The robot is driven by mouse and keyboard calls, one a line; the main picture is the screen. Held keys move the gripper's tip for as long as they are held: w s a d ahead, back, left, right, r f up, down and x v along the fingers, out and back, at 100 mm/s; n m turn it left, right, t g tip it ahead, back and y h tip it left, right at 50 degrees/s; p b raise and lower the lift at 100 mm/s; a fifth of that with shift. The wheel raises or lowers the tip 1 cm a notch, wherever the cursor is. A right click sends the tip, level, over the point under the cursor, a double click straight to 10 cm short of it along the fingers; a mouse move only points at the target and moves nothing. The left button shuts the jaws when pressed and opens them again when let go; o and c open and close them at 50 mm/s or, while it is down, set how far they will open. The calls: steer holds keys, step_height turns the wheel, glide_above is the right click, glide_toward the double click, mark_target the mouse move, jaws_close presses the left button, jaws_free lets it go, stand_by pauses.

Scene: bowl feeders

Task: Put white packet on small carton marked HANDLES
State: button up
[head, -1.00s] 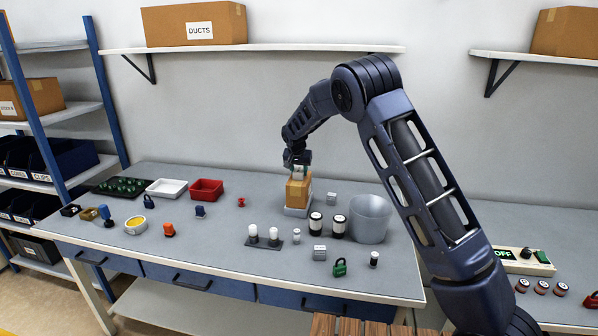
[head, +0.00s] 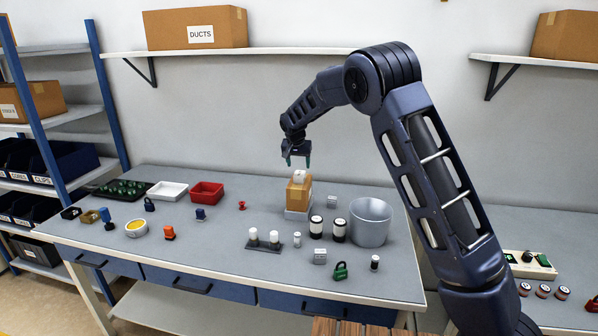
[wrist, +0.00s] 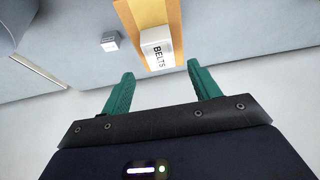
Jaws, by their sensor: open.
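A small white packet (head: 299,176) lies on top of a small brown carton (head: 297,194). I cannot read a HANDLES marking on the carton. My gripper (head: 298,165) hangs just above the packet, pointing down. Its two green fingers are spread with nothing between them, as the wrist view also shows (wrist: 161,75). The gripper and packet are apart.
A red tray (head: 207,193) lies left.

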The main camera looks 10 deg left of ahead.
steer(key=v, duration=0.5)
steer(key=s+d+r, duration=0.4)
steer(key=d, duration=0.7)
steer(key=s+d+r+g+y, duration=0.1)
steer(key=s+d+r, duration=0.35)
steer(key=d, duration=0.75)
steer(key=s+d+r, duration=0.3)
steer(key=d+r, duration=0.1)
steer(key=d, duration=0.7)
steer(key=s+d, duration=1.2)
steer(key=s, duration=0.3)
steer(key=s+d+f, duration=0.2)
steer(key=s, duration=0.5)
steer(key=s+d+f+t+h, duration=0.1)
steer(key=s+d+f, duration=0.1)
steer(key=s, duration=0.4)
steer(key=shift+s+d, duration=0.35)
steer(key=shift+d, duration=0.2)
